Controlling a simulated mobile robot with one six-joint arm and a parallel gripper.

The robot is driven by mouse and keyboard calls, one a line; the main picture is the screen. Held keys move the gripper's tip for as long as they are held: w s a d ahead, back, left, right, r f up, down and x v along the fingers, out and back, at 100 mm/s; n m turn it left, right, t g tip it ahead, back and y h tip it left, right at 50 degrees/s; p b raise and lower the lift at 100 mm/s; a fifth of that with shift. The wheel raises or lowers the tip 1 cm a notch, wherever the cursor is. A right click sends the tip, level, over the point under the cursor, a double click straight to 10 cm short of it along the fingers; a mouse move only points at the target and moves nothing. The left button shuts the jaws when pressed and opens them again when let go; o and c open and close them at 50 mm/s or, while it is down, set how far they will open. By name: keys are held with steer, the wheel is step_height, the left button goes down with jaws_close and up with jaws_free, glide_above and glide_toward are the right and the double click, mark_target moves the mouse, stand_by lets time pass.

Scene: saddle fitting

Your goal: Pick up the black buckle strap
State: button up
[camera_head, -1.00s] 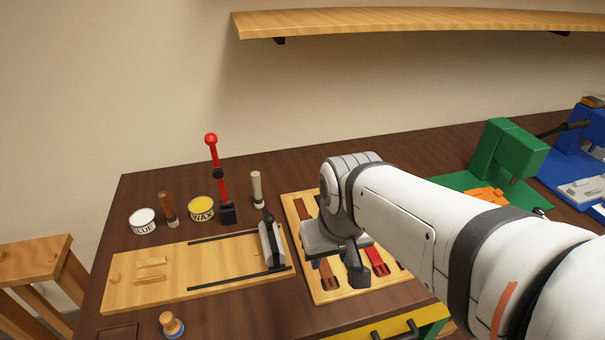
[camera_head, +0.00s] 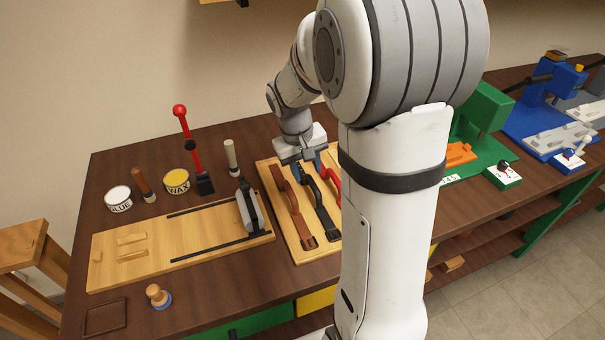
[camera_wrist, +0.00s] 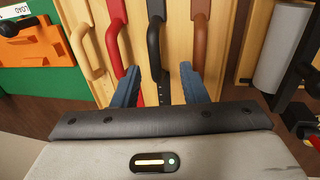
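The black buckle strap (camera_head: 319,205) lies lengthwise on the light wooden board (camera_head: 267,172), between a brown strap (camera_head: 290,212) and a red strap (camera_head: 331,177). In the wrist view the black strap (camera_wrist: 154,40) runs down the middle, with its lower end in line with the gap between my fingers. My gripper (camera_wrist: 160,75) is open and empty, its two blue-grey fingers apart. In the head view my gripper (camera_head: 309,157) hangs over the far end of the board. I cannot tell its exact height. My arm hides the board's right part.
A tan strap (camera_wrist: 85,42) lies beyond the red one. A wooden jig (camera_head: 150,245) with a grey clamp (camera_head: 248,207) stands left of the board. A red lever (camera_head: 188,138), wax tin (camera_head: 177,181) and glue tin (camera_head: 118,198) stand behind it. A green station (camera_head: 484,115) is to the right.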

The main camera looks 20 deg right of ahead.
mark_target(313, 184)
steer(key=f, duration=0.2)
steer(key=d+f, duration=0.1)
steer(key=f, duration=0.2)
steer(key=w+d+f, duration=0.1)
steer(key=f, duration=0.2)
steer(key=shift+d+f+p, duration=0.1)
steer(key=shift+d+p, duration=0.1)
steer(key=shift+p, duration=0.2)
jaws_close()
